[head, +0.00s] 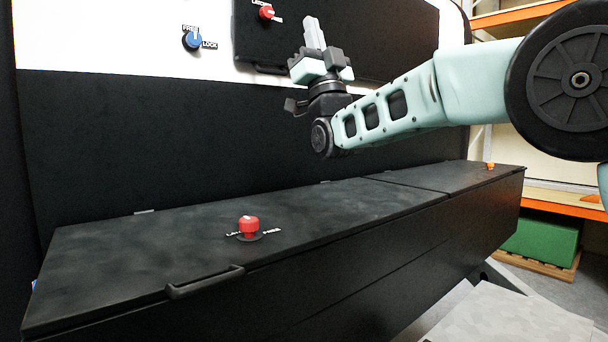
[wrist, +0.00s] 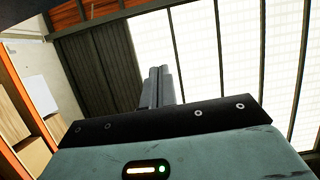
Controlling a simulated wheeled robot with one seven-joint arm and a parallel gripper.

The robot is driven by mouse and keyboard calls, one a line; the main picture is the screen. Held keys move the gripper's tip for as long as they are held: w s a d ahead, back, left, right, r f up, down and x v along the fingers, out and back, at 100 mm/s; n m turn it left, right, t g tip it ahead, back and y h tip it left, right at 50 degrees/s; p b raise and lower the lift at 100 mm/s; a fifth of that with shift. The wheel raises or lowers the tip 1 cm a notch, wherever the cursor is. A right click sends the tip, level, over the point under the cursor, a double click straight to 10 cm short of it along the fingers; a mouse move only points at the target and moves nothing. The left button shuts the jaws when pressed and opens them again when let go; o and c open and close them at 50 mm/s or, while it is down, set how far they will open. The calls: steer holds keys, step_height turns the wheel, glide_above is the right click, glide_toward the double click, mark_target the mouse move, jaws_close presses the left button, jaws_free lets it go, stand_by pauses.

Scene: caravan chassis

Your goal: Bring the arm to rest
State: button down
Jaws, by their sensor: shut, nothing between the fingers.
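My gripper (head: 314,32) is at the end of my pale green arm, in the upper middle of the head view. It points upward, in front of the dark upper panel, and its fingers are together with nothing between them. In the wrist view the shut fingers (wrist: 158,86) point up toward the ceiling. The arm reaches in from the right, above the long black chest, and touches nothing that I can see.
A black chest (head: 120,262) with a red knob (head: 248,225) and a handle (head: 205,282) lies below the arm. A blue knob (head: 192,40) and another red knob (head: 266,12) are on the wall behind. An orange knob (head: 490,166) is at the chest's far right.

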steer(key=w+a+f+m+g+h+b, duration=0.1)
steer(key=a+f+g+h+b, duration=0.2)
steer(key=f, duration=0.6)
steer(key=w+a+f+m+g+h, duration=0.1)
steer(key=f+g+h, duration=0.3)
steer(key=f, duration=0.4)
steer(key=s+f+g+h+b, duration=0.1)
steer(key=s+f+g, duration=0.3)
steer(key=f, duration=0.4)
steer(key=s+f+g+h+b, duration=0.1)
steer(key=s+f+g, duration=0.2)
steer(key=f, duration=0.6)
steer(key=s+d+f+n+g+h+b, duration=0.1)
steer(key=s+d+f+g+h, duration=0.15)
steer(key=s+f, duration=0.55)
steer(key=s+d+f+n+g+h+b, duration=0.1)
steer(key=s+d+f+g, duration=0.25)
steer(key=s+f, duration=0.4)
steer(key=s+d+f+g+h, duration=0.1)
steer(key=s+d+f+g, duration=0.1)
steer(key=s, duration=0.4)
steer(key=s+d+f+n+g+h+b, duration=0.1)
steer(key=s+d+f+g+h, duration=0.1)
steer(key=s+d+f, duration=0.3)
steer(key=s+d+f+g+h+b, duration=0.1)
steer(key=s+d+f+g, duration=0.1)
steer(key=s, duration=0.4)
steer(key=shift+s+d+f+g+h, duration=0.35)
steer(key=shift+d+f, duration=0.35)
steer(key=shift+d, duration=0.15)
